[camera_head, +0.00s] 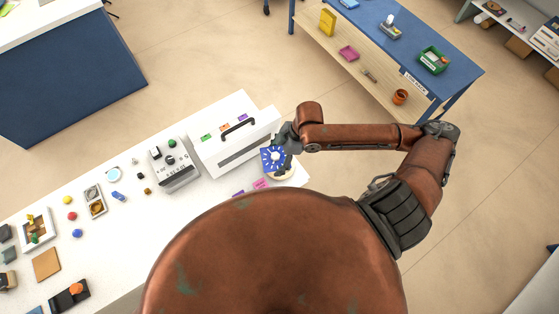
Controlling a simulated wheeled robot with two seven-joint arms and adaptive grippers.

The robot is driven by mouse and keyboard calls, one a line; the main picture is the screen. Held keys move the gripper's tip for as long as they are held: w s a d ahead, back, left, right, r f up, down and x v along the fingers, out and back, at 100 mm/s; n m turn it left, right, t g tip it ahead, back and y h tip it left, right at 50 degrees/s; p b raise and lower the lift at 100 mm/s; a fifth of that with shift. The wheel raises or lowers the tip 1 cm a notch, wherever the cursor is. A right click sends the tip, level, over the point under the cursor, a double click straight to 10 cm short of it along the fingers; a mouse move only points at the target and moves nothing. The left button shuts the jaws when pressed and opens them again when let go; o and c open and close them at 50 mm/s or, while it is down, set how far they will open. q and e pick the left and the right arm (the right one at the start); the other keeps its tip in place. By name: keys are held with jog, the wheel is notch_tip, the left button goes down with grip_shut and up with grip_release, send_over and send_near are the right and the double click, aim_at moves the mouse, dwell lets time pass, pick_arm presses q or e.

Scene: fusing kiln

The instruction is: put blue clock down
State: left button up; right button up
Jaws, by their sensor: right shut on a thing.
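The blue clock (271,160) has a blue face with white marks and a white centre. It is at the right end of the white counter (232,199), beside the white kiln (225,150) with a dark handle. My right gripper (283,160) is shut on the blue clock, and the arm reaches in from the right. A pale round piece (286,176) shows below the gripper. I cannot tell whether the clock touches the surface under it. My left gripper is not in view.
A grey control box (172,168) stands left of the kiln. Pink and purple pieces (261,184) lie on the counter in front of the clock. Several small coloured items lie further left. A blue-topped workbench (400,45) stands across open floor.

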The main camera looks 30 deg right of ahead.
aim_at(281, 154)
jog(key=shift+w+d+f, duration=0.3)
jog(key=shift+d+f, duration=0.1)
jog(key=shift+f, duration=0.2)
jog(key=shift+w+d+f, duration=0.3)
jog(key=shift+d+f, duration=0.1)
jog(key=shift+f, duration=0.15)
jog(key=f, duration=0.1)
jog(key=f+p, duration=0.1)
jog(key=f, duration=0.1)
jog(key=shift+d, duration=0.2)
jog(key=shift+w+f, duration=0.1)
jog(key=shift+f, duration=0.2)
jog(key=shift+f, duration=0.1)
jog(key=o, duration=1.4)
jog(key=v, duration=1.2)
